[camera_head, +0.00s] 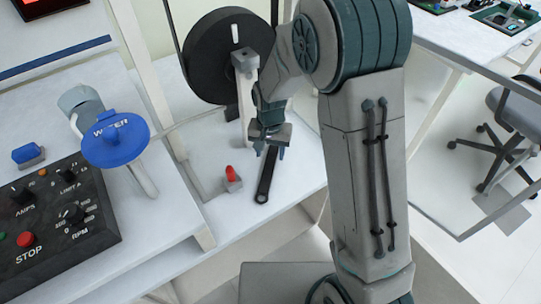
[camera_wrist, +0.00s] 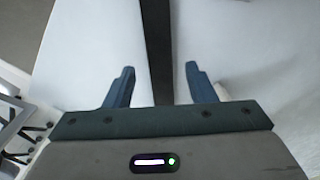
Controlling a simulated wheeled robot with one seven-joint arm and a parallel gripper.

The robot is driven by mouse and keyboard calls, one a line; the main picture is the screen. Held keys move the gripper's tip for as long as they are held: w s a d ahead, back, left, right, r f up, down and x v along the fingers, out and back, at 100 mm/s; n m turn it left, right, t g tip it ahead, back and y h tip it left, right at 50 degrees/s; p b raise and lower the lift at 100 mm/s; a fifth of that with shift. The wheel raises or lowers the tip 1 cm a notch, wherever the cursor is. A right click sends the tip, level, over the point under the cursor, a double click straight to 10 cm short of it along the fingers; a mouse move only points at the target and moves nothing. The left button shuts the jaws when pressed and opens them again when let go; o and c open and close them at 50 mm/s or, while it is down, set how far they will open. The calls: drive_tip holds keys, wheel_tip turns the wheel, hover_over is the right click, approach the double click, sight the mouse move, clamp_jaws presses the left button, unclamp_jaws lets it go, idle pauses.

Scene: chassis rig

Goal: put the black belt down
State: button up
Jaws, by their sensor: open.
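The black belt (camera_head: 267,175) shows in the head view as a narrow dark strip with a rounded, holed lower end. It lies along the white table top below my gripper (camera_head: 268,150), and its upper part is hidden behind the fingers. In the wrist view the belt (camera_wrist: 156,40) runs as a straight dark band between the two blue fingers. My gripper (camera_wrist: 160,70) is open, with a gap between the belt and each fingertip. I cannot tell how far the fingers are above the table.
A large black wheel (camera_head: 205,60) stands behind my gripper. A small red switch (camera_head: 230,172) on a grey block is left of the belt. A blue WATER valve (camera_head: 116,140) and a black control panel (camera_head: 55,215) are farther left. Bare table lies right of the belt.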

sight(271, 162)
wheel_tip(271, 162, up, 9)
drive_tip(key=p, duration=0.1)
drive_tip(key=shift+f, duration=0.15)
